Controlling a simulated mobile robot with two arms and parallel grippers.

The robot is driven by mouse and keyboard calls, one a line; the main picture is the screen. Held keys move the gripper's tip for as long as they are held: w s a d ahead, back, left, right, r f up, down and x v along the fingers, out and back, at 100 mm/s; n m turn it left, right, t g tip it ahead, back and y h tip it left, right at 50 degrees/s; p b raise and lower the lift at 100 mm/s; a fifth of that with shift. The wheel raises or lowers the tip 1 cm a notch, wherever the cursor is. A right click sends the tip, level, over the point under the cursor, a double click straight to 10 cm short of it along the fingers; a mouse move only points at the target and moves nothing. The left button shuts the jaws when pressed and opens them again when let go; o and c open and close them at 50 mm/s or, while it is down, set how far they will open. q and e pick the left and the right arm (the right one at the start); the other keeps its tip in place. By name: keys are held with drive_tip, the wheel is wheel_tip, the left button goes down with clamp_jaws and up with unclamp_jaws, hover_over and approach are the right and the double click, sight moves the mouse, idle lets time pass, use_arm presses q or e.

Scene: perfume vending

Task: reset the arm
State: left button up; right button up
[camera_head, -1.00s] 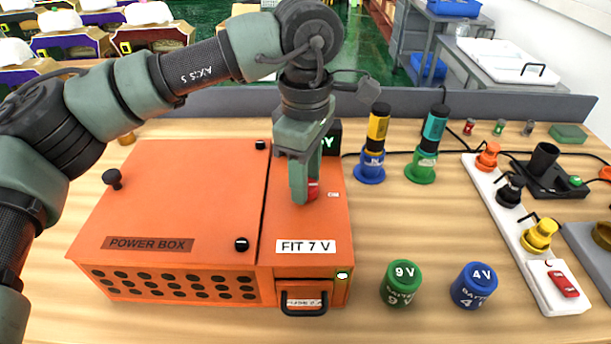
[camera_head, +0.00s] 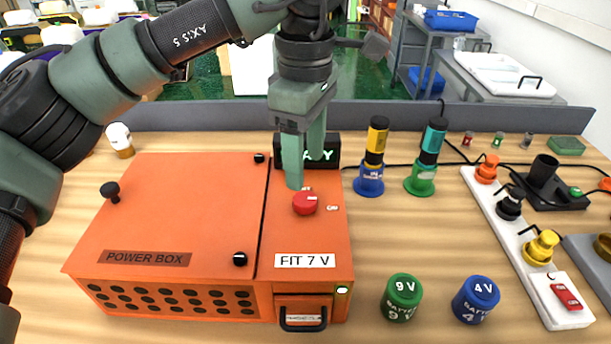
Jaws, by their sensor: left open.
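My left arm comes in from the left and reaches over the orange power box (camera_head: 170,210). My left gripper (camera_head: 305,172) points down above the box's right section, open and empty. Its fingers are just behind and above a red knob (camera_head: 305,204), apart from it as far as I can see. My right gripper is not in view.
A green 9 V battery (camera_head: 401,298) and a blue 4 V battery (camera_head: 476,300) stand right of the box. Behind them are a yellow-blue tool (camera_head: 375,150) and a teal-green one (camera_head: 430,155). A white power strip (camera_head: 520,240) with plugs lies at the right. A grey ledge (camera_head: 460,116) edges the table's back.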

use_arm(q)
drive_tip(key=shift+r, duration=0.45)
